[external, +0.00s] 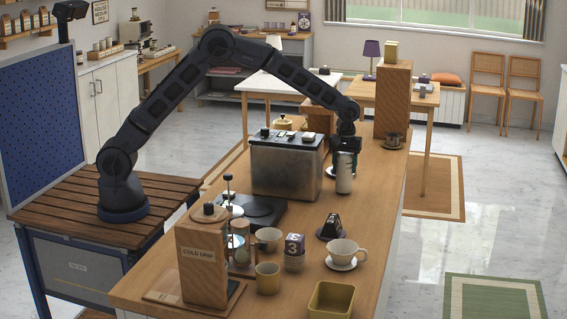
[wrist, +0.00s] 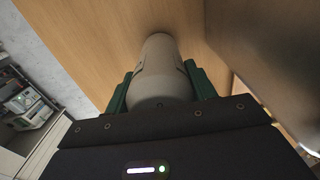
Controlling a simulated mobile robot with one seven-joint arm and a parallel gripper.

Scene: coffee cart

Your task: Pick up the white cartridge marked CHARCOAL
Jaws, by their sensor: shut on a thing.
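A white cylinder, the cartridge (external: 344,178), stands upright at the right side of the metal box on the wooden counter. It also shows in the wrist view (wrist: 160,72), between the green finger pads. Its CHARCOAL marking cannot be read in either view. My gripper (external: 345,158) is above it, with the fingers shut on its upper part. In the wrist view my gripper (wrist: 160,92) has a pad against each side of the cartridge. I cannot tell whether its base touches the counter.
The metal box (external: 286,168) stands close on the left of the cartridge. A tall wooden block (external: 392,100) stands behind. In front are a black triangular holder (external: 331,227), a cup on a saucer (external: 346,252), a 3-marked cube (external: 294,245) and the COLD DRIP box (external: 202,262).

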